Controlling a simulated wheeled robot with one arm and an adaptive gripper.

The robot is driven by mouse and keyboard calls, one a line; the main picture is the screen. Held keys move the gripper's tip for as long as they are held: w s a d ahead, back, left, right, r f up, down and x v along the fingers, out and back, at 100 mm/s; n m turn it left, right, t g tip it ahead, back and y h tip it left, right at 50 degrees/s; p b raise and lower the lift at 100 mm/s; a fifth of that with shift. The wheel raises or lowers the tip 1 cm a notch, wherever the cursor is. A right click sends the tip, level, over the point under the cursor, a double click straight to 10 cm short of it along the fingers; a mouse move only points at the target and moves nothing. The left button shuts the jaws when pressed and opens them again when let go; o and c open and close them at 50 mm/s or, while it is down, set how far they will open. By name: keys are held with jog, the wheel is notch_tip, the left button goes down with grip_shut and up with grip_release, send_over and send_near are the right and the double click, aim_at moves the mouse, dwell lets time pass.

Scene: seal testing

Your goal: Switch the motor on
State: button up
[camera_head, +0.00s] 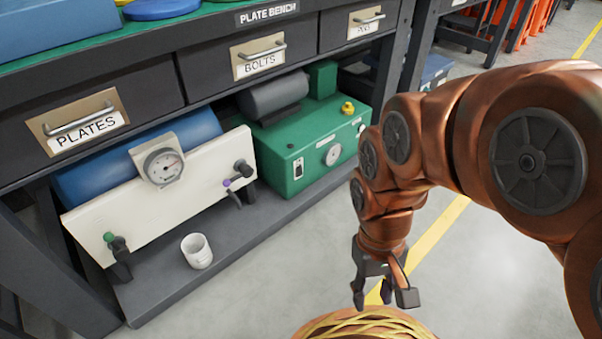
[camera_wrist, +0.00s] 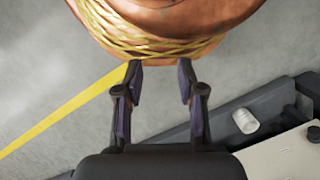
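A green motor box (camera_head: 312,143) stands on the lower shelf of the bench, with a grey cylinder (camera_head: 275,95) on top. The switch's position is too small to read. My gripper (camera_head: 384,300) hangs in front of the bench, to the right of and nearer than the green box, pointing down and apart from it. In the wrist view my gripper (camera_wrist: 160,82) has its fingers spread with nothing between them.
A cream panel (camera_head: 165,195) with a gauge (camera_head: 162,165) and two valves stands left of the green box. A white cup (camera_head: 196,251) sits on the shelf (camera_head: 170,295); it also shows in the wrist view (camera_wrist: 246,121). Drawers overhang the shelf. The floor in front is clear.

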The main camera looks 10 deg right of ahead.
jog(key=shift+w+r+p, duration=0.1)
jog(key=shift+r+p, duration=0.25)
jog(key=shift+r, duration=0.1)
jog(key=shift+c, duration=0.8)
jog(key=shift+n, duration=0.3)
jog(key=p+v, duration=0.6)
jog(key=v, duration=0.1)
jog(key=shift+d+r, duration=0.1)
jog(key=shift+r, duration=0.1)
grip_shut()
jog(key=s+r+p, duration=0.4)
jog(key=r+p, duration=0.1)
jog(key=shift+s+g+p, duration=0.35)
jog(key=shift+g, duration=0.05)
jog(key=shift+a, duration=0.2)
